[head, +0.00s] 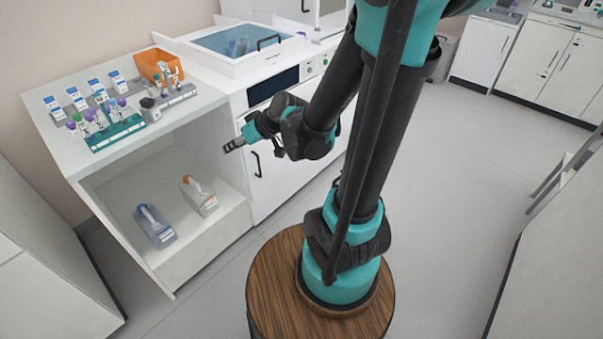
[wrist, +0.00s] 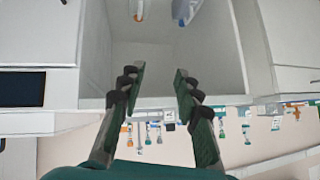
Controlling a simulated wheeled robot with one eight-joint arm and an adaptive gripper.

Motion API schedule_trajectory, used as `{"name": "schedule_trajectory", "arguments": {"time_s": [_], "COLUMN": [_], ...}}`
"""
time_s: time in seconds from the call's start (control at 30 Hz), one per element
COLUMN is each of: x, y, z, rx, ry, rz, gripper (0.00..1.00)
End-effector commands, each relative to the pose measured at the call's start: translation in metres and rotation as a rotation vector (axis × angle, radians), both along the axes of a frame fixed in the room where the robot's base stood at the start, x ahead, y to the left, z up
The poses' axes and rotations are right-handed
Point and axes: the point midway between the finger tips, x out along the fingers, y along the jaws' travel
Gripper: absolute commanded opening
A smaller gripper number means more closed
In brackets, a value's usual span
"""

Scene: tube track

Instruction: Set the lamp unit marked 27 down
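Two lamp-like units stand on the floor of the open cabinet compartment: a grey one with a blue handle (head: 154,226) and a pale one with an orange handle (head: 199,197). Any number on them is too small to read, so I cannot tell which is 27. In the wrist view, the orange part (wrist: 138,10) and the blue part (wrist: 186,10) show at the top edge. My gripper (head: 233,145) is in front of the compartment's upper right side, above and apart from both units. In the wrist view its fingers (wrist: 160,70) are spread with nothing between them.
The cabinet top (head: 195,100) above the compartment carries a teal tube rack (head: 116,134), a grey rack (head: 172,98), an orange bin (head: 155,65) and several small labelled blocks. A white cabinet with a dark panel (head: 272,86) adjoins on the right. Open floor (head: 470,170) lies to the right.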

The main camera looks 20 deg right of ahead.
Motion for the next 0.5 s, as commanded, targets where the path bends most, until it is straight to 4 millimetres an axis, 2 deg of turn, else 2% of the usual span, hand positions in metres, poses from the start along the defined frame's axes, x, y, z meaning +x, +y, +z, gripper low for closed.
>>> {"name": "schedule_trajectory", "arguments": {"time_s": [0.03, 0.1, 0.2, 0.3, 0.4, 0.5], "x": [-0.018, -0.040, -0.070, -0.093, -0.109, -0.116], "y": [-0.023, -0.055, -0.099, -0.133, -0.155, -0.166], "z": [-0.010, -0.024, -0.040, -0.050, -0.055, -0.056], "rx": [-0.049, -0.119, -0.207, -0.275, -0.318, -0.338], "ry": [0.062, 0.148, 0.247, 0.311, 0.347, 0.363], "rz": [-0.063, -0.163, -0.312, -0.443, -0.532, -0.576], "gripper": [0.33, 0.33, 0.33, 0.33, 0.33, 0.31]}}
